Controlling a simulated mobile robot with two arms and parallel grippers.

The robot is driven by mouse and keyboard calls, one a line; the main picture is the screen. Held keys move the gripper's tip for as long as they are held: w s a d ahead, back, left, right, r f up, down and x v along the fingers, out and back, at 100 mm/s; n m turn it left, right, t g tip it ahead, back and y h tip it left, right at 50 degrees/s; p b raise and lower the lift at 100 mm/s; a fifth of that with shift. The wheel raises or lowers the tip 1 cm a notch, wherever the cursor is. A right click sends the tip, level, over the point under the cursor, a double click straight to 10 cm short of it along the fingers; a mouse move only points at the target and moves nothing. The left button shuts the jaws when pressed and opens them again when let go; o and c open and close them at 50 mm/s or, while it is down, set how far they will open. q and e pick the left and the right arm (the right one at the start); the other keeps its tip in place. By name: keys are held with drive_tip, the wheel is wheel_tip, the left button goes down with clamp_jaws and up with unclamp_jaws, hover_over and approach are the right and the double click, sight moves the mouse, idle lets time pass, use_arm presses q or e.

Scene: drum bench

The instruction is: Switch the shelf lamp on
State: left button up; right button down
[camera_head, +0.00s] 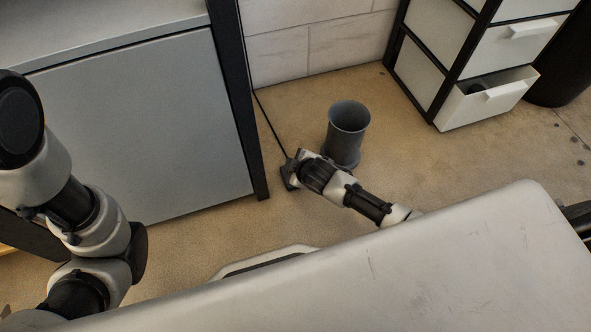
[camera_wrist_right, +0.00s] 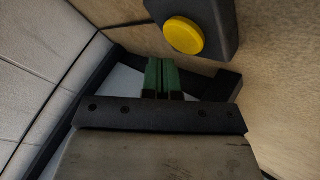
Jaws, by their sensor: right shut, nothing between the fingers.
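In the right wrist view a dark box with a round yellow button (camera_wrist_right: 184,36) sits on the tan floor, near the top of the picture. My right gripper (camera_wrist_right: 162,62) has its two green fingers together with nothing between them. The fingertips show just below and left of the button in that picture; I cannot tell whether they touch the box. In the head view my right arm reaches down to the floor, and its dark end hides most detail there, including the button. A thin black cord (camera_head: 270,126) runs down to that spot. The shelf lamp and my left gripper are not in view.
A grey bin (camera_head: 347,130) stands close behind my right arm. A grey cabinet (camera_head: 150,125) with a black post is to the left. A white drawer unit (camera_head: 437,62) with its lowest drawer open is at the upper right. Open floor lies between bin and drawers.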

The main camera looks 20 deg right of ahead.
idle(0.4)
drive_tip(key=shift+f, duration=0.45)
drive_tip(key=shift+f, duration=0.45)
idle(0.5)
drive_tip(key=shift+r+p, duration=0.95)
